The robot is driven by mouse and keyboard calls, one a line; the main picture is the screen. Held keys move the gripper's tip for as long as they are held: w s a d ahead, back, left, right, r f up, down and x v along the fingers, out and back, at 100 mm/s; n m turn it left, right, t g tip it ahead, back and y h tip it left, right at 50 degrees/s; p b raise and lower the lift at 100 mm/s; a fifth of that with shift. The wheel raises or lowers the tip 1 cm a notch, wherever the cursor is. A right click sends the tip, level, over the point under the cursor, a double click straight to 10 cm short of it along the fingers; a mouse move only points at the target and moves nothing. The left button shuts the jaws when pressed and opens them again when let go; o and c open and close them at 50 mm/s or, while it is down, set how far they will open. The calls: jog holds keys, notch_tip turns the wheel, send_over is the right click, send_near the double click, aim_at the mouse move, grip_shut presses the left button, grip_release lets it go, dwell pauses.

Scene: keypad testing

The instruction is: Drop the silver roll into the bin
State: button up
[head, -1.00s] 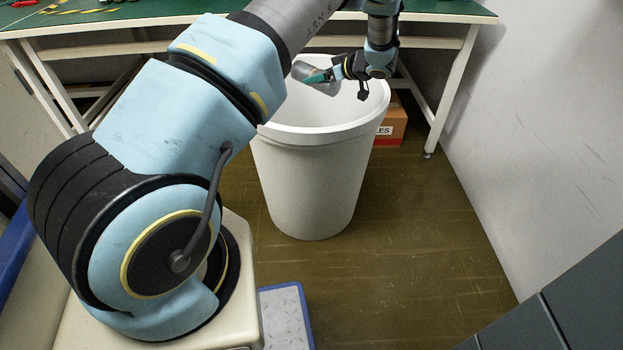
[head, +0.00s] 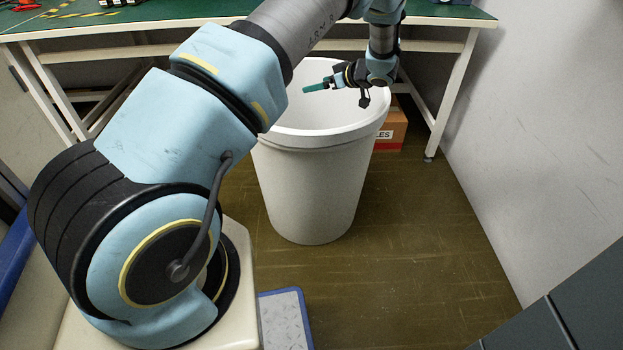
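The bin (head: 312,190) is a tall, round, off-white bin standing on the floor in the middle of the view. My gripper (head: 314,88) is over the bin's opening, with its teal fingertip pointing left. It holds nothing; the fingers are seen from the side, and the gap between them does not show clearly. The silver roll is not in view. The lower inside of the bin is hidden by its near wall, and my arm covers part of the left rim.
A green-topped workbench (head: 200,22) with white legs stands behind the bin. A cardboard box (head: 391,130) sits on the floor beneath it. A grey wall (head: 540,120) is at the right. The floor (head: 420,250) right of the bin is clear.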

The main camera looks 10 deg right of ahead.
jog(key=v, duration=1)
jog(key=shift+p, duration=0.3)
jog(key=shift+d, duration=0.1)
